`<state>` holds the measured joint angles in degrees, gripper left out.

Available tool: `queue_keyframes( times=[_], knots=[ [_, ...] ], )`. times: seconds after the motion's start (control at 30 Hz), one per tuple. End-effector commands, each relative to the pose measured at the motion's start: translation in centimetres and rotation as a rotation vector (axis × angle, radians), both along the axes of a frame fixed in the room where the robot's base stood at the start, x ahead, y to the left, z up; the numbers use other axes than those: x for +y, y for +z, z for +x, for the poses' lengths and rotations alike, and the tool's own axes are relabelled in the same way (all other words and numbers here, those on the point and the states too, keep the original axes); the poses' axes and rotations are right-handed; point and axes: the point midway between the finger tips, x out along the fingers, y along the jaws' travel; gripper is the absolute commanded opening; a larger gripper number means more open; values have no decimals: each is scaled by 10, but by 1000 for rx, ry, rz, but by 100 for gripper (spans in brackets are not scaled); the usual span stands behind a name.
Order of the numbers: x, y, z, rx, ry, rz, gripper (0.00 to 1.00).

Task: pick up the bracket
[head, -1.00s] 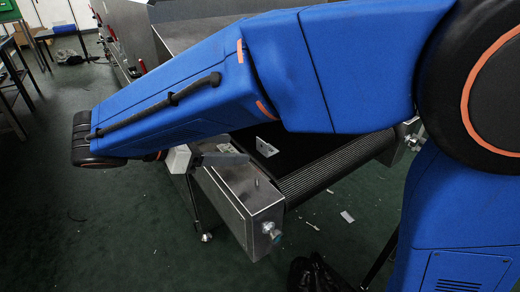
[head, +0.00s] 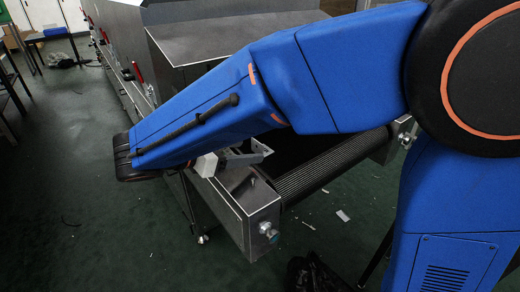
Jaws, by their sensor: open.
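The bracket (head: 263,147) is a small pale metal piece on the dark conveyor belt, just behind the near end of the machine's side frame. It is partly hidden in the head view by my gripper. My gripper (head: 257,157) reaches in from the left, below the end of my blue arm, with its grey fingers pointing right. The fingertips are at the bracket in the picture. The jaws are open. I cannot tell whether they touch the bracket or lie around it.
The conveyor's metal end housing (head: 250,200) stands just below my gripper, with a knob on its end. The belt's ribbed end (head: 325,168) runs to the right. A grey hood (head: 235,38) rises behind my arm. A black bag (head: 312,274) lies on the green floor.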

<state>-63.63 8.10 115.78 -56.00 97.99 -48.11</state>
Motion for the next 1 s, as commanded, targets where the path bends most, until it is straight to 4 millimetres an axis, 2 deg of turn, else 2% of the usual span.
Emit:
queue_keyframes(
  times=[0.27, 0.6, 0.87, 0.9, 1.0],
  knots=[
    [-10, -5, 9, 1, -1, 1, 61],
    [-38, -16, 37, 1, -1, -1, 61],
    [-41, -18, 40, 0, 0, 0, 61],
    [-41, -18, 40, 0, 0, 0, 59],
    [-41, -18, 40, 0, 0, 0, 35]
  ],
)
